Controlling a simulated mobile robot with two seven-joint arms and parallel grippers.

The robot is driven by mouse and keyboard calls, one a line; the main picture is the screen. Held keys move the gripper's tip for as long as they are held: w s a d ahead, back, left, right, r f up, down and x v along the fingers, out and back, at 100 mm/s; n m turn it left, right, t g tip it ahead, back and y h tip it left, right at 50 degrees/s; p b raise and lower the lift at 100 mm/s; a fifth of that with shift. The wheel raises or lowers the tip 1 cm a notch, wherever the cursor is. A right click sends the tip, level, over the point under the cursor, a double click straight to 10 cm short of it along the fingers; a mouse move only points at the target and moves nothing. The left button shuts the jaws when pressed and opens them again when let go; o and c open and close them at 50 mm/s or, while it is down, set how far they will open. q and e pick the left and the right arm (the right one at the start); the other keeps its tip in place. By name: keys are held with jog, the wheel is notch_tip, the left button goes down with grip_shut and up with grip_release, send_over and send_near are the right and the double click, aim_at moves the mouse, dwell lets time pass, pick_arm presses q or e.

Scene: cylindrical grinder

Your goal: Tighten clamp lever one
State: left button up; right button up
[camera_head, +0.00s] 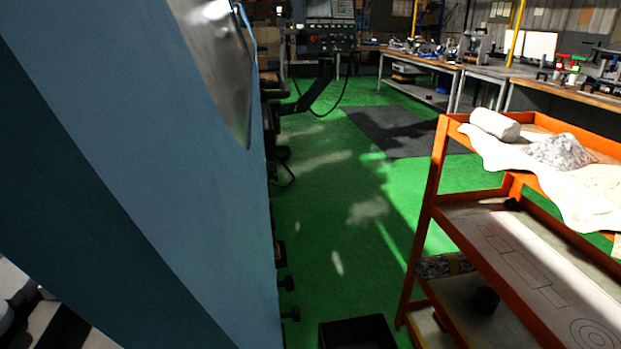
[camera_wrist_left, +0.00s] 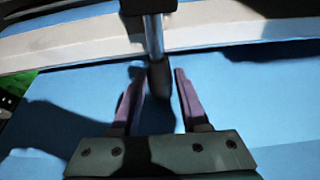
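In the left wrist view, a clamp lever (camera_wrist_left: 153,36) with a shiny metal rod and a dark end hangs down from a dark block at the top. My left gripper (camera_wrist_left: 161,78) is open, with two purple-grey fingers pointing toward the lever. The lever's dark end appears between the fingertips, with gaps on both sides; I cannot tell its depth relative to them. Whether this is lever one cannot be told. No clamp lever can be made out in the head view, where a large blue machine panel (camera_head: 150,120) fills the left. My right gripper is not in view.
A pale rail (camera_wrist_left: 70,45) crosses above a blue surface (camera_wrist_left: 60,95) in the wrist view. In the head view, an orange shelf cart (camera_head: 431,185) with cloths stands right, a black bin (camera_head: 357,333) sits low in the middle, and green floor (camera_head: 330,215) lies between.

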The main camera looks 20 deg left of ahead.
pick_arm(q)
grip_shut()
dwell(1.0)
